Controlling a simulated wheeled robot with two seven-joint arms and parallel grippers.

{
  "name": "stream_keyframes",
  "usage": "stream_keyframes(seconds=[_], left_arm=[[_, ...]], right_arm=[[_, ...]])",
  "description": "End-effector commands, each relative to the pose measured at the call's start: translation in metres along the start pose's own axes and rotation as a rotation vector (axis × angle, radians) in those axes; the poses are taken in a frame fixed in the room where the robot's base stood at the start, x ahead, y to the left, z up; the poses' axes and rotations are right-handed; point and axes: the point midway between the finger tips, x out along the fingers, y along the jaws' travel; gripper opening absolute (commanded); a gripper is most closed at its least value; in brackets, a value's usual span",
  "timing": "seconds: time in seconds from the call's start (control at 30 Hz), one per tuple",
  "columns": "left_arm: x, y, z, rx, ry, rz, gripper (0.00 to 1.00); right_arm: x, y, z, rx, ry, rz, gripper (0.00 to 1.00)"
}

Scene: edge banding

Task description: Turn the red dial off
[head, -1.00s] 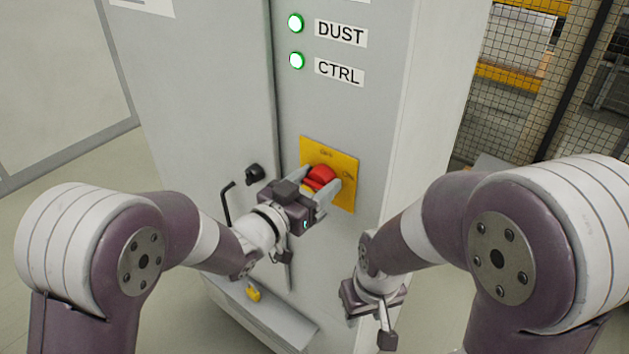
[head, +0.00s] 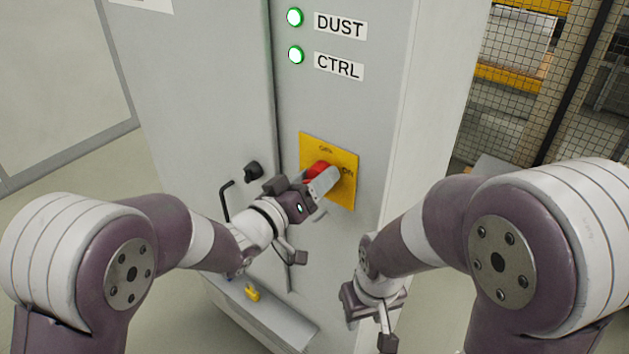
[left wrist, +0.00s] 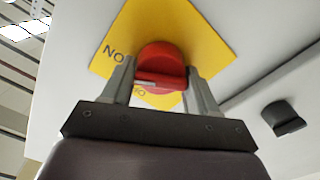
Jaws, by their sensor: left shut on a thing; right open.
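The red dial (head: 317,170) sits on a yellow plate (head: 345,159) on the grey cabinet front. The plate is marked OFF at its top and ON at its right. My left gripper (head: 322,184) is shut on the dial and hides much of it in the head view. In the left wrist view the red dial (left wrist: 162,65) is between the two fingers (left wrist: 160,82), one on each side. The dial's exact pointing direction is hard to tell. My right gripper (head: 372,322) is open and empty, low in front of the cabinet.
Two lit green lamps (head: 295,36) beside DUST and CTRL labels are above the dial. A black knob (head: 253,170) and a bent black handle (head: 226,201) are left of it. A yellow padlock (head: 252,292) hangs low. Mesh fencing (head: 530,85) stands at the right.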

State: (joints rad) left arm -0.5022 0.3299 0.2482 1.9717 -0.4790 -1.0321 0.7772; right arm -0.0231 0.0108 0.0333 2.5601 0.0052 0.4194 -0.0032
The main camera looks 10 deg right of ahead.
Motion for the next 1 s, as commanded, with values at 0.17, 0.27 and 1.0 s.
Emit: stream_keyframes(seconds=[0.17, 0.27, 1.0], left_arm=[[0.0, -0.001, -0.003, -0.162, 0.005, 0.001, 0.29], [0.0, -0.001, -0.003, -0.256, 0.006, 0.001, 0.29], [0.0, -0.004, -0.002, -0.899, 0.006, 0.002, 0.29]], right_arm=[[0.0, 0.0, 0.0, 0.0, 0.0, 0.0, 0.43], [-0.001, 0.0, 0.0, 0.0, 0.0, 0.0, 0.43], [-0.015, 0.0, -0.002, 0.0, 0.0, 0.0, 0.43]])
